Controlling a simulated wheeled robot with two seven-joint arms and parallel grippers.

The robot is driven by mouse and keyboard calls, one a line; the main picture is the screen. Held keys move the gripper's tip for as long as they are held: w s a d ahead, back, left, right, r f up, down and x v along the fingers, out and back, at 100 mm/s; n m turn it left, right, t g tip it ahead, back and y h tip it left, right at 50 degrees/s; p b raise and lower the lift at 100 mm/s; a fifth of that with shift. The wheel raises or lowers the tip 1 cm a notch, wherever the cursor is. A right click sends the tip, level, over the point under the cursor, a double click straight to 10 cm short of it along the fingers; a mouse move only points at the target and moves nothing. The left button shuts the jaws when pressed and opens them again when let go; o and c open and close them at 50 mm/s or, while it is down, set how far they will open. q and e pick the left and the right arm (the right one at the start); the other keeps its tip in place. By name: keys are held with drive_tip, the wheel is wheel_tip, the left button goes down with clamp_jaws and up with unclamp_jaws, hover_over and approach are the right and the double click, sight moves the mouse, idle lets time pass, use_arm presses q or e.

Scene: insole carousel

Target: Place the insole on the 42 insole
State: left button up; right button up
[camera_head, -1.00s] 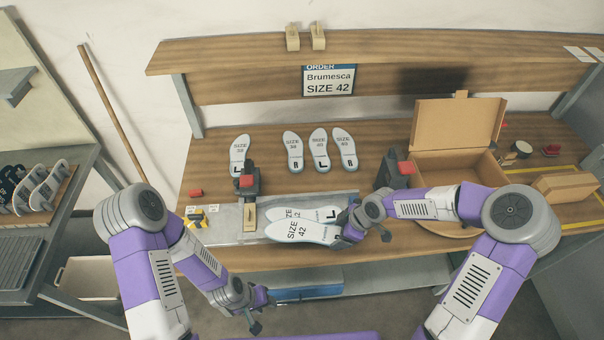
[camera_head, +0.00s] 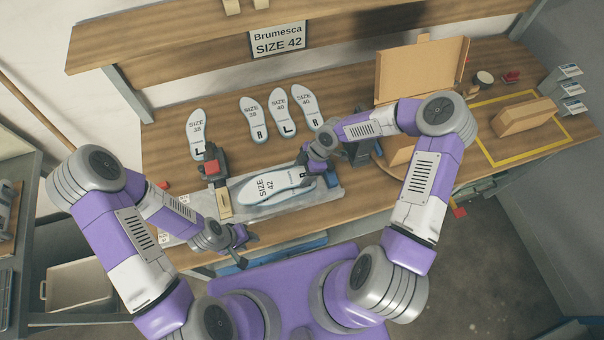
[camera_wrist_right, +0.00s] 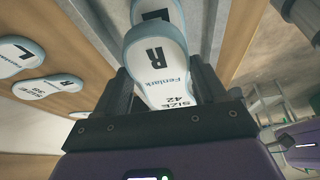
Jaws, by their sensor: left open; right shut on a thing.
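A white size 42 insole (camera_head: 270,185) marked R is in the middle of the bench, over a grey tray (camera_head: 240,212). My right gripper (camera_head: 308,172) is shut on its heel end. In the right wrist view, the R insole (camera_wrist_right: 168,62) sits between the two dark fingers. Another insole (camera_wrist_right: 150,17), marked L, shows beyond it; in the head view it is mostly hidden under the R insole. I cannot tell whether the two touch. My left gripper (camera_head: 242,240) is open and empty at the bench's front edge.
Several smaller-size insoles (camera_head: 252,120) lie behind the tray. A dark clamp with a red top (camera_head: 212,167) stands at the tray's left. An open cardboard box (camera_head: 418,72) is at the right, with a brown block (camera_head: 524,117) inside a yellow outline. A sign (camera_head: 278,40) reads Brumesca SIZE 42.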

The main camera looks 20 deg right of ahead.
sight(304, 175)
use_arm(q)
drive_tip(key=shift+r, duration=0.1)
use_arm(e)
wheel_tip(304, 175, down, 3)
use_arm(q)
drive_tip(key=shift+f+b, duration=0.6)
drive_tip(key=shift+f, duration=0.1)
use_arm(e)
drive_tip(key=shift+f, duration=0.6)
use_arm(q)
drive_tip(key=shift+r, duration=0.1)
use_arm(e)
drive_tip(key=o, duration=1)
use_arm(q)
drive_tip(key=shift+r, duration=0.1)
use_arm(e)
drive_tip(key=shift+r, duration=0.15)
use_arm(q)
drive_tip(key=shift+r+p, duration=0.25)
drive_tip(key=shift+p, duration=0.2)
use_arm(e)
drive_tip(key=shift+r, duration=0.25)
use_arm(q)
drive_tip(key=shift+r, duration=0.15)
use_arm(e)
drive_tip(key=v, duration=1.2)
drive_tip(key=shift+r, duration=0.3)
